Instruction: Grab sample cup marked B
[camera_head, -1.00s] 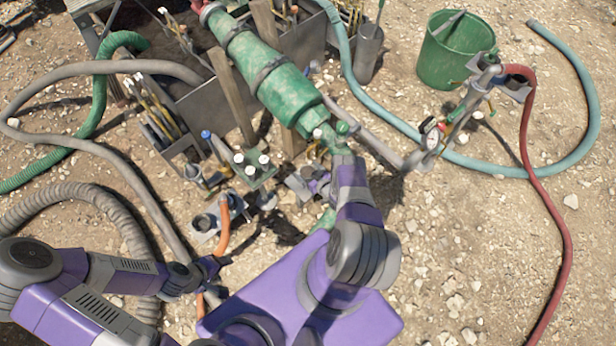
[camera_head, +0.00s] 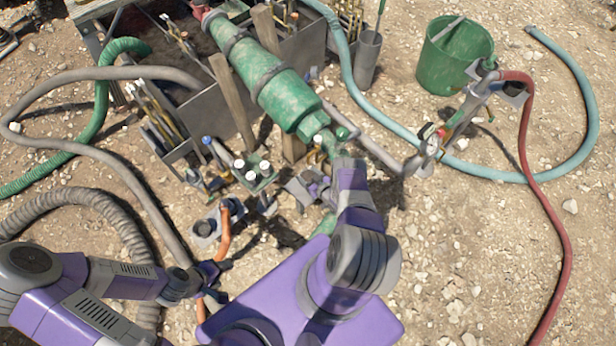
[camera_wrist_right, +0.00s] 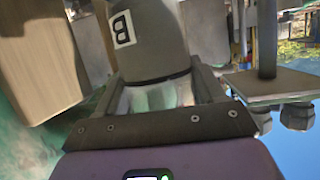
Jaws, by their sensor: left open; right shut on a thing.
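The sample cup marked B (camera_wrist_right: 146,38) is a grey rounded cup with a white label and black letter B, seen tilted in the right wrist view. My right gripper (camera_wrist_right: 155,88) is shut on it, with one finger on each side. In the head view my right gripper (camera_head: 312,187) is small and partly hidden by my wrist, beside the green cylinder's lower end; I cannot make out the cup there. My left gripper (camera_head: 215,274) is open and empty near the orange hose, low on the left.
A small rack with white caps (camera_head: 254,173) stands left of my right gripper. The large green cylinder (camera_head: 270,82) and wooden posts (camera_head: 232,100) are close behind. A green bucket (camera_head: 454,62), gauge stand (camera_head: 430,142) and red hose (camera_head: 545,210) lie right. Gravel at lower right is mostly clear.

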